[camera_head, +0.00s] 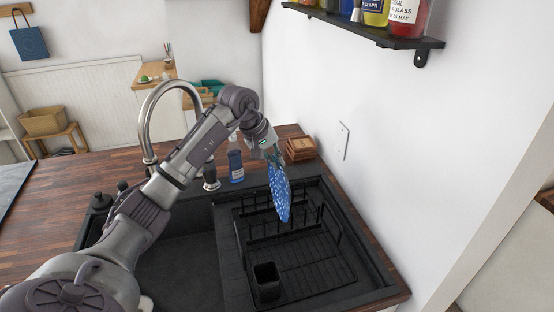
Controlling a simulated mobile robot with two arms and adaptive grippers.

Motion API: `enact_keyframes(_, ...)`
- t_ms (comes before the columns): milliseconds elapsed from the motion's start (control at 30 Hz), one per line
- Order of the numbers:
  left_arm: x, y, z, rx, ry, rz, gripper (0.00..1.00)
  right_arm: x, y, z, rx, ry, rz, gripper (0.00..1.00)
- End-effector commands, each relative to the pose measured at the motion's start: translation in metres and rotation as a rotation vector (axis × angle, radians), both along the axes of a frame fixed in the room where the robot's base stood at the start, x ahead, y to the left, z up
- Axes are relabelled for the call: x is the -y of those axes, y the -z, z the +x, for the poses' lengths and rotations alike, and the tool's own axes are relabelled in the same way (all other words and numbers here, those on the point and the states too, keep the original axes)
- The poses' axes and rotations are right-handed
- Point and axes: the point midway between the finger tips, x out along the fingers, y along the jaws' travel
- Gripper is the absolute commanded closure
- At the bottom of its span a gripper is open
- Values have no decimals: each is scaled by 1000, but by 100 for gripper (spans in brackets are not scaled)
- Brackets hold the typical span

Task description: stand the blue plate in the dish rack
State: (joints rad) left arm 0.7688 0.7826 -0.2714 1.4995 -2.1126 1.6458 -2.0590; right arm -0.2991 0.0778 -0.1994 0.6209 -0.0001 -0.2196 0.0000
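The blue speckled plate (279,190) hangs on edge, close to upright, over the black dish rack (318,262). My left gripper (273,155) is at the plate's top edge and appears shut on it. The fingertips are small and partly hidden here. The plate's lower part overlaps the rack's upright prongs in the picture. I cannot tell whether it touches the rack or sits between the prongs. My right gripper is not in view.
The rack stands on the drainboard right of the black sink (180,262). A tall faucet (147,125) rises behind my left arm. A blue bottle (236,165) and wooden coasters (300,148) stand behind the rack. A wall shelf (375,35) hangs above right.

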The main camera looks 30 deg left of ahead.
Motion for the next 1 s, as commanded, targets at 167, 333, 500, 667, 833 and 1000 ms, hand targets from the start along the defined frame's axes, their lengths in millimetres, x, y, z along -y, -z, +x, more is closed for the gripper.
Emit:
enact_keyframes(167,-2,10,-1,4,-1,0,100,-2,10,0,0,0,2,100)
enact_keyframes(333,-2,18,-2,3,-1,0,100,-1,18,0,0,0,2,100)
enact_keyframes(500,-3,24,-2,3,-1,1,100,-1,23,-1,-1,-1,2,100)
enact_keyframes(667,-3,25,-3,4,-1,0,100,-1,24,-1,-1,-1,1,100)
enact_keyframes(833,-3,25,-3,4,-1,0,100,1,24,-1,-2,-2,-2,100)
enact_keyframes(1000,-3,25,-3,4,-1,0,100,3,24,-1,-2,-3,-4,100)
